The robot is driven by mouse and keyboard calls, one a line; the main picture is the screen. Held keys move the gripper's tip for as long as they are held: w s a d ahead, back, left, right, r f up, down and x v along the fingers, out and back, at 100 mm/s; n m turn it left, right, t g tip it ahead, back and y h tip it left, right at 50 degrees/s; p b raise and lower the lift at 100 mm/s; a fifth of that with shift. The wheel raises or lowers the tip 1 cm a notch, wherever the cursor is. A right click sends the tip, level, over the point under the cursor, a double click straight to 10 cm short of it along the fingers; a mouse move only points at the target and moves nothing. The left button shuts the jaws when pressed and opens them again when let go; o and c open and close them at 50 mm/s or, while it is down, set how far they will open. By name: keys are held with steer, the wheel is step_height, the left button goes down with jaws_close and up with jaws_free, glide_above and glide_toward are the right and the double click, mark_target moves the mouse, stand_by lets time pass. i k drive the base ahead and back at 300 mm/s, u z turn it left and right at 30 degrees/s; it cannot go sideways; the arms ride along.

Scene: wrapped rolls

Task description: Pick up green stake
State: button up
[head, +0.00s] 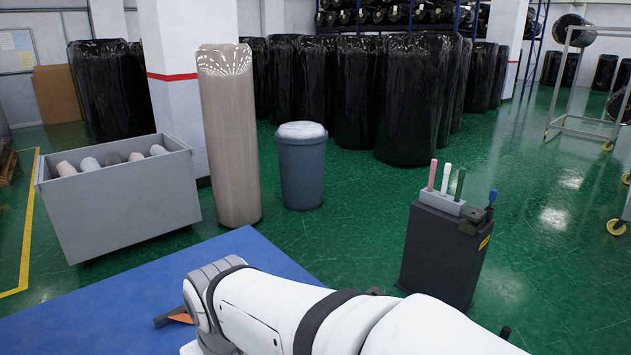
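The green stake (459,184) stands upright in a light grey block (438,202) on top of a black cabinet (436,257), right of centre in the head view. It is the rightmost of three stakes in that block, beside a white stake (445,178) and a pink stake (432,175). Its lower end is hidden in the block. My white arm crosses the bottom of the view, apart from the stakes and in front of the cabinet. The end of my arm points down and left; my gripper cannot be made out there.
A blue surface (90,320) lies under my arm, with an orange and dark object (174,317) partly hidden. A grey bin (301,170) and tall wrapped roll (230,140) stand behind.

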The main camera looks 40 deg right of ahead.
mark_target(463, 172)
steer(key=z, duration=0.15)
steer(key=k, duration=0.35)
steer(key=u, duration=1.5)
steer(key=k, duration=1.85)
steer(key=z, duration=2.8)
steer(key=i, duration=1)
steer(key=z, duration=0.05)
